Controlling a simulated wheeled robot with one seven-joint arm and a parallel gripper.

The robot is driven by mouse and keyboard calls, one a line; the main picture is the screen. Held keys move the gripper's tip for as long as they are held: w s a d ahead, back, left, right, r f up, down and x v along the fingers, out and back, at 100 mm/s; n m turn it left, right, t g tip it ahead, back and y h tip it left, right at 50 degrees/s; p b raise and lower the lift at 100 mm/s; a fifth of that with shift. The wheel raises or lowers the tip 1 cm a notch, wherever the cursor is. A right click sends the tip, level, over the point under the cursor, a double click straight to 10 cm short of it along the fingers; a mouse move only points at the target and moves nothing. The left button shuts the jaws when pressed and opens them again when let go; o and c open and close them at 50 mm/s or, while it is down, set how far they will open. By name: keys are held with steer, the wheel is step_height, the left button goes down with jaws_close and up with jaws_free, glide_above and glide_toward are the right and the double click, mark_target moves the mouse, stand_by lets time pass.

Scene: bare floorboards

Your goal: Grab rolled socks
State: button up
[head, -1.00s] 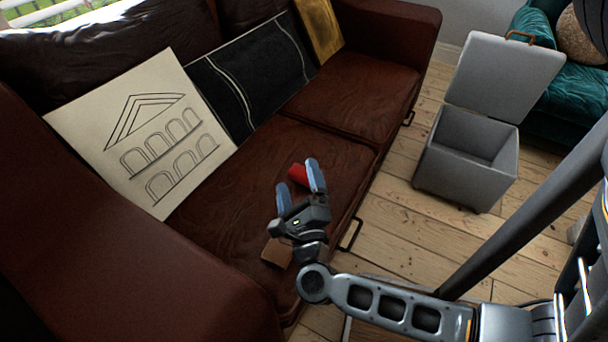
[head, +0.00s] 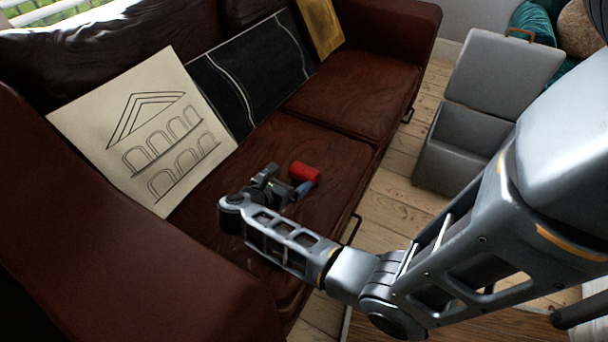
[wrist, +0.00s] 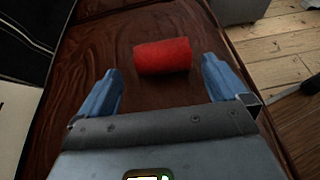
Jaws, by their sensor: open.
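The rolled socks, a red cylinder (head: 304,173), lie on the brown leather seat of the sofa. In the wrist view the red roll (wrist: 162,56) lies on its side, just beyond and between the fingertips. My gripper (head: 285,183) is low over the seat, to the left of the roll in the head view. In the wrist view my gripper (wrist: 161,85) has its two blue fingers spread wide with nothing between them. The fingers look apart from the roll.
The sofa's armrest (head: 110,230) is at lower left. An open grey box (head: 462,150) stands on the floorboards (head: 392,205) to the right.

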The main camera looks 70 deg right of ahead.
mark_target(301, 172)
steer(key=shift+b+x, duration=0.35)
steer(key=shift+x, duration=1.95)
steer(key=shift+c, duration=0.5)
steer(key=c, duration=0.7)
steer(key=shift+o, duration=0.2)
steer(key=shift+r, duration=0.1)
